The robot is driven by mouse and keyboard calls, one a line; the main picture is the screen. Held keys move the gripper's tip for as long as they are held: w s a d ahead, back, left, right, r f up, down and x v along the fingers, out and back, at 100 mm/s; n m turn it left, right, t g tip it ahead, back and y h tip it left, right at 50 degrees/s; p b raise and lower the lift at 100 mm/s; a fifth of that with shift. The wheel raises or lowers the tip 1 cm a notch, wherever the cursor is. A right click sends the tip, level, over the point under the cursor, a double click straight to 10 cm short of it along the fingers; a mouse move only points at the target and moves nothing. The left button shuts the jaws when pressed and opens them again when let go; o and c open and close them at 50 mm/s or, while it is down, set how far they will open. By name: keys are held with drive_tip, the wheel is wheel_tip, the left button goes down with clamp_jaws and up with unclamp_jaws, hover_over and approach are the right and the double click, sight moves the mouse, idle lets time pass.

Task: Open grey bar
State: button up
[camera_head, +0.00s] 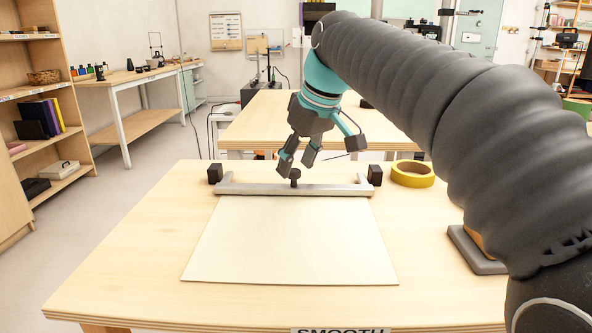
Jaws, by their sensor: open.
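The grey bar (250,189) lies across the far edge of a pale board (290,240) on the wooden table. It has a short raised arm at each end and a dark knob (295,175) at its middle. A black block stands at the left end (215,174) and another at the right end (375,175). My gripper (297,170) points down at the knob, with one finger on each side of it. The fingers are apart. I cannot tell whether they touch the knob.
A roll of yellow tape (412,174) lies right of the bar. A grey-based object (474,250) sits at the right, partly hidden by my arm. A second table (250,125) stands behind. The front and left of the near table (130,250) are clear.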

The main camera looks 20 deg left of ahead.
drive_tip(key=shift+w+a+f, duration=0.15)
drive_tip(key=shift+a+f, duration=0.1)
drive_tip(key=shift+f, duration=0.4)
clamp_jaws()
